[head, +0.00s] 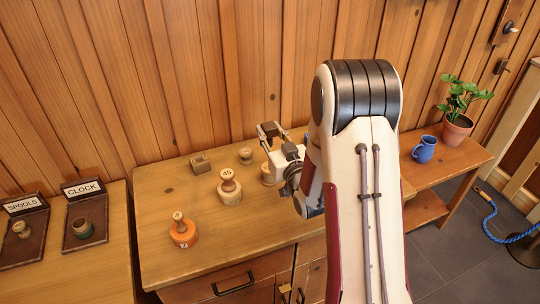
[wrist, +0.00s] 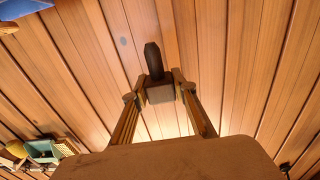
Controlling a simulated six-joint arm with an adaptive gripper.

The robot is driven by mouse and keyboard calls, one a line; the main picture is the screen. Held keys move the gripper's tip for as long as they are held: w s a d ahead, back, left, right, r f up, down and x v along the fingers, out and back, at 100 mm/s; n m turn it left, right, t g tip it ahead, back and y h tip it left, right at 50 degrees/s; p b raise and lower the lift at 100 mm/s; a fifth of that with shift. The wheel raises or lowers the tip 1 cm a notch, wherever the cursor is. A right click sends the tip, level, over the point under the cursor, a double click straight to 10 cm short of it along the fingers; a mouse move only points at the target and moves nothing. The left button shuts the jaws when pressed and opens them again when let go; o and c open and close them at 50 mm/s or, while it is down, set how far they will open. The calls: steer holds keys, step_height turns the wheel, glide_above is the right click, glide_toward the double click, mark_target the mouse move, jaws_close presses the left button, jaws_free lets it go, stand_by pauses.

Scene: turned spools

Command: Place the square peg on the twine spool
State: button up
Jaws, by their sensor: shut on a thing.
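My gripper (head: 272,137) is raised over the right part of the wooden table and points towards the plank wall. In the wrist view its two fingers (wrist: 158,90) are shut on a small squarish block with a dark rounded stem (wrist: 153,60), seemingly the square peg. Several turned spools stand on the table: a pale one with a knob and the number 45 (head: 229,190), an orange one with a knob (head: 184,236), a small one at the back (head: 245,155), and a tan one (head: 267,178) partly hidden by my gripper. I cannot tell which is the twine spool.
A small square wooden block (head: 200,163) sits at the table's back. Dark trays labelled SPOOLS (head: 24,246) and CLOCK (head: 88,232) lie at the left, each holding a piece. A blue mug (head: 424,149) and potted plant (head: 457,130) stand at the right.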

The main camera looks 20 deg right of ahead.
mark_target(271, 144)
steer(key=shift+f, duration=1.9)
steer(key=shift+f, duration=0.15)
steer(key=shift+f, duration=1.95)
steer(key=shift+f, duration=0.1)
steer(key=o, duration=1.1)
steer(key=shift+c, duration=0.2)
steer(key=s, duration=0.7)
steer(key=shift+s, duration=0.25)
